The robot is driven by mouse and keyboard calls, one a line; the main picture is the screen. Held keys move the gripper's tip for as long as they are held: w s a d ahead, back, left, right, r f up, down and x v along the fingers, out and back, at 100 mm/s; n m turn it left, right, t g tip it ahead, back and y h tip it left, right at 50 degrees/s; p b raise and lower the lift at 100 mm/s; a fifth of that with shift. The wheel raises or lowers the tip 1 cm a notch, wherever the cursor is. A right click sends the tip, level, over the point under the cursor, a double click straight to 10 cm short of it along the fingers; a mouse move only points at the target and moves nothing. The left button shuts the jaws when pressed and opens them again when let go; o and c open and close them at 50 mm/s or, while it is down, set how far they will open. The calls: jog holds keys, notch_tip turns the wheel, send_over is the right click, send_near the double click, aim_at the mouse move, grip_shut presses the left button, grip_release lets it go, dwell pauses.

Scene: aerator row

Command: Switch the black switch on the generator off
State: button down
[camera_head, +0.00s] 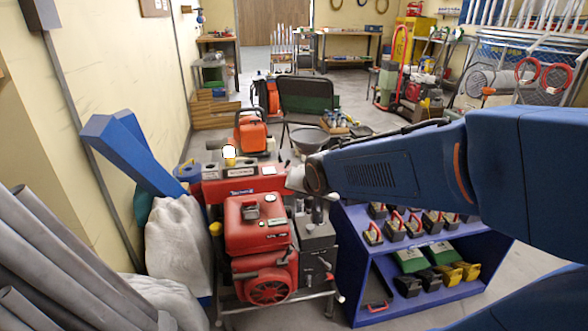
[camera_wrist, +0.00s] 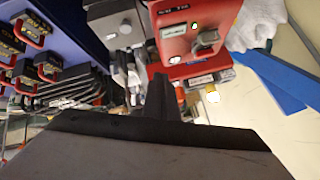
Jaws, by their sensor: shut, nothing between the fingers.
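The red generator (camera_head: 258,225) stands in a metal frame on the floor, left of my arm in the head view. Its red body also fills the upper middle of the wrist view (camera_wrist: 181,48), with a label and a grey knob-like part (camera_wrist: 207,40) on it. I cannot clearly pick out the black switch in either view. My gripper (camera_wrist: 160,82) shows as dark fingers close together in the wrist view, empty, pointing towards the generator. Whether they touch it I cannot tell. In the head view the gripper is at the arm's end (camera_head: 298,178), above the generator's right rear side.
A blue shelf (camera_head: 350,262) with several padlock-like items stands right of the generator. A pale sack (camera_head: 178,245), a blue beam (camera_head: 130,150) and grey pipes (camera_head: 65,255) crowd the left. An orange machine (camera_head: 250,132) stands behind. Open floor (camera_head: 355,110) lies farther back.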

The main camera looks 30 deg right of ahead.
jog(key=w+d+f+m+t, duration=0.2)
jog(key=w+d+m, duration=0.2)
jog(key=w, duration=0.5)
jog(key=m+t, duration=0.8)
jog(key=m, duration=0.3)
send_near(286, 164)
jog(key=s+d, duration=0.2)
jog(key=s, duration=0.1)
jog(key=shift+s+d+f+m, duration=0.1)
jog(key=shift+d+f+m, duration=0.15)
jog(key=shift+d+m, duration=0.6)
jog(key=shift+a+t, duration=0.15)
jog(key=shift+t, duration=0.15)
jog(key=w+r, duration=0.1)
jog(key=w, duration=0.9)
jog(key=shift+d, duration=0.3)
